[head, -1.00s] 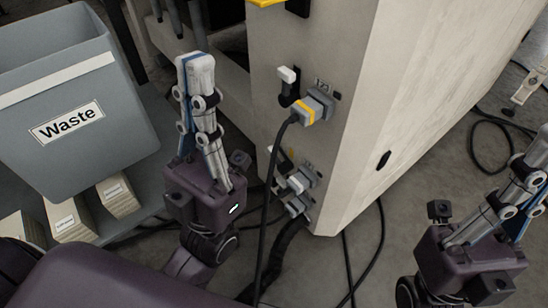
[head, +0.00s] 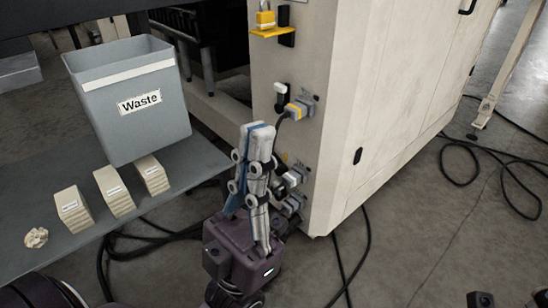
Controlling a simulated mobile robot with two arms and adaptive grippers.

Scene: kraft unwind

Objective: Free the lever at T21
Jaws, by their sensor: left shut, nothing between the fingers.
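A black lever with a white tip (head: 280,90) stands upright on the side of the beige cabinet. Just right of it is a grey plug with a yellow band (head: 299,109) and a black cable. The small label beside it is too small to read. A lower group of plugs (head: 293,203) is partly hidden behind my left gripper. My left gripper (head: 257,128) is shut and empty, pointing up in front of the cabinet, below and left of the upper lever in the picture. Only small dark parts of my right arm show at the lower right edge; its fingers are out of view.
A yellow padlock (head: 265,20) sits on a yellow bracket above. A grey Waste bin (head: 128,125) and beige stacks (head: 115,190) stand on a grey shelf (head: 195,160) with a crumpled piece (head: 36,237). Black cables (head: 470,165) lie on the floor.

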